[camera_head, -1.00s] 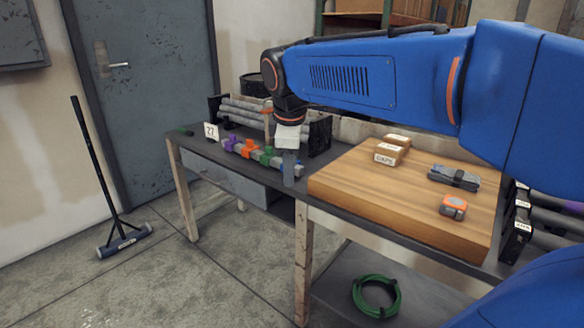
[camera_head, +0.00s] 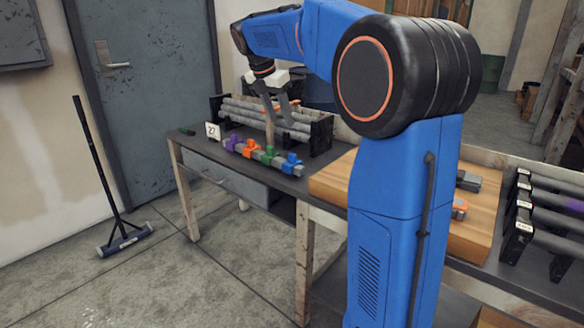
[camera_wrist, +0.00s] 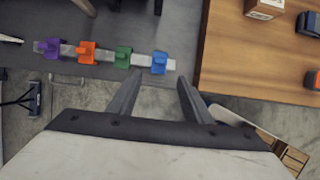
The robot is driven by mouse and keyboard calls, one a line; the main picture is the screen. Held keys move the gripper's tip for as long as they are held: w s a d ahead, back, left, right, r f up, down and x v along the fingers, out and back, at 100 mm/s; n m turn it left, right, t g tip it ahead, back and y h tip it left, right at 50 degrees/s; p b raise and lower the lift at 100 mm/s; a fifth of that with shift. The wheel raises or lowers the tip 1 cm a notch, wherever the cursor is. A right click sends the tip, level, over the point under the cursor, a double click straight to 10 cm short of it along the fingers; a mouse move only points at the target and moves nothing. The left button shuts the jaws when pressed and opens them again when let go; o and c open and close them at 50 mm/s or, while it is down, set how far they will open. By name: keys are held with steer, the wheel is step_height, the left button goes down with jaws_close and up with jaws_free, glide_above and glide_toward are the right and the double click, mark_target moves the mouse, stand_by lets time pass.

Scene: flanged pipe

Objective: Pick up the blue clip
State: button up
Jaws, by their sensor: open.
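The blue clip (camera_head: 291,160) sits at the right end of a grey bar (camera_head: 262,155) on the dark bench.
A rack of grey pipes (camera_head: 270,112) stands behind the bar. A wooden board (camera_head: 330,182) lies to the right. A number 27 card (camera_head: 212,131) stands at the left. Another pipe rack (camera_head: 545,225) is at the far right. A broom (camera_head: 105,190) leans by the door.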

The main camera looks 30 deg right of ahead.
glide_above(291, 154)
steer(key=a, duration=0.2)
steer(key=f, duration=0.6)
steer(key=s+f, duration=0.1)
steer(key=f, duration=0.2)
steer(key=shift+d+f, duration=0.1)
steer(key=shift+a+x, duration=0.15)
steer(key=shift+x, duration=1.15)
steer(key=shift+a+x, duration=0.15)
steer(key=shift+x, duration=1.2)
steer(key=shift+f, duration=0.1)
jaws_close()
